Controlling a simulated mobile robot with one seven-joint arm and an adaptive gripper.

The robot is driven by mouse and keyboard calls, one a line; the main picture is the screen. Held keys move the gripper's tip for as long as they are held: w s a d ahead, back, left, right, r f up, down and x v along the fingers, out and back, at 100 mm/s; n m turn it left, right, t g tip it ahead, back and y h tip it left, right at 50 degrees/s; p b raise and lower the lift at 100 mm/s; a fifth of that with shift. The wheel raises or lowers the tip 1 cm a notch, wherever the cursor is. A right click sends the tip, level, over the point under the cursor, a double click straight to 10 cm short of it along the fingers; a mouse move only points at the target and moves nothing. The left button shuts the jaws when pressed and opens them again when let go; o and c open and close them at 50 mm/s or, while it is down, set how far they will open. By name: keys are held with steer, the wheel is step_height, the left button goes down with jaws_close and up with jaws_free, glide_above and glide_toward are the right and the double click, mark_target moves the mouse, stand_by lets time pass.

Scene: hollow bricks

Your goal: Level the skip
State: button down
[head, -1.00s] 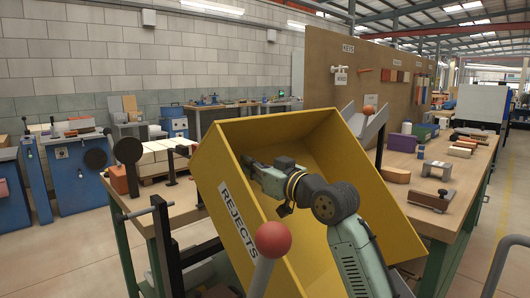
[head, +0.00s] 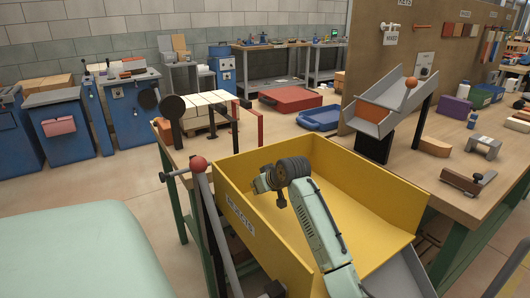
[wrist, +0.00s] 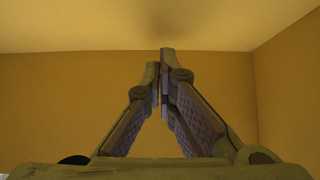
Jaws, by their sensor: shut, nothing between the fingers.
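The skip is a yellow open box (head: 255,257) with a REJECTS label on its side, standing at the table's near end. Its rim looks close to level, though I cannot tell whether it is exactly so. My gripper reaches over the skip's near wall into its open top; the fingertips are hard to make out in the head view. In the wrist view my gripper (wrist: 161,75) is shut and empty, facing plain yellow inner walls (wrist: 70,95). A grey bar with a red ball knob (head: 198,163) stands left of the skip, apart from my gripper.
The wooden table (head: 455,185) at right carries a brown-and-metal tool, a grey bracket and a purple block. Bricks on a pallet (head: 205,108) stand behind left. A pale green surface fills the lower left.

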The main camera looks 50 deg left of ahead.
steer(key=shift+f+h, duration=0.3)
steer(key=shift+f, duration=0.55)
steer(key=shift+s+f, duration=0.1)
steer(key=shift+f, duration=0.3)
steer(key=shift+f, duration=0.2)
steer(key=shift+r+p, duration=0.1)
steer(key=shift+p, duration=0.2)
step_height(320, 180, up, 6)
steer(key=p, duration=0.4)
steer(key=b+v, duration=0.3)
steer(key=v, duration=0.6)
steer(key=shift+d+f, duration=0.3)
